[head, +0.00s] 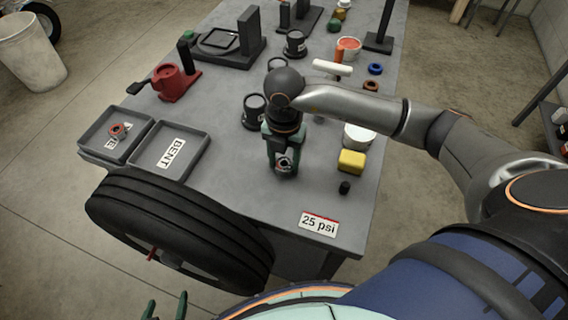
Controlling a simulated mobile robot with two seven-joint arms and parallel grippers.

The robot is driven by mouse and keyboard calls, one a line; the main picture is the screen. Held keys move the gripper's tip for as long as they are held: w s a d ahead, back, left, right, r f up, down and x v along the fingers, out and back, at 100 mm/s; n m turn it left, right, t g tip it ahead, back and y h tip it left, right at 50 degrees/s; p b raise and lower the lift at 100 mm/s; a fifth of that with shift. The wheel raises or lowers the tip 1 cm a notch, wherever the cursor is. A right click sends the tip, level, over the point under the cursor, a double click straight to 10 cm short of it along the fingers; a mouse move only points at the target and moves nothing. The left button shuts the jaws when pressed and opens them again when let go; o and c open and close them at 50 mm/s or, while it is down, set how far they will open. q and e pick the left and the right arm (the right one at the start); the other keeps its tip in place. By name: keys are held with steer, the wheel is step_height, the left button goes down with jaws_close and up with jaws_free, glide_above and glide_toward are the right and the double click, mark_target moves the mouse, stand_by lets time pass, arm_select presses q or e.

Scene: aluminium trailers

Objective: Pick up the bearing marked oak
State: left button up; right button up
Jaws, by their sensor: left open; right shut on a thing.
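My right gripper (285,168) points down over the near middle of the grey table. It is shut on a small round metallic thing (285,163), mostly hidden between the fingers; no marking on it can be read. My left gripper (165,306) is open and empty at the bottom edge, in front of the tyre. Dark round cups with pale labels stand behind the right gripper: one (254,111) just left of it, one (295,45) farther back, and another partly hidden by my arm. I cannot read the word oak on any of them.
A black tyre (130,205) stands at the table's near left edge. Two grey trays, one marked BENT (148,170), one holding a small reddish part (119,131), lie left. A red tool (175,82), yellow block (351,162) and 25 psi card (318,225) are around.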

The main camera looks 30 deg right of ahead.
jaws_close()
steer(key=shift+r, duration=0.1)
steer(key=shift+r, duration=0.5)
steer(key=w+a+r+b, duration=0.2)
steer(key=w+a+r, duration=0.7)
steer(key=r, duration=0.3)
steer(key=shift+w+a, duration=0.25)
steer(key=shift+w, duration=0.4)
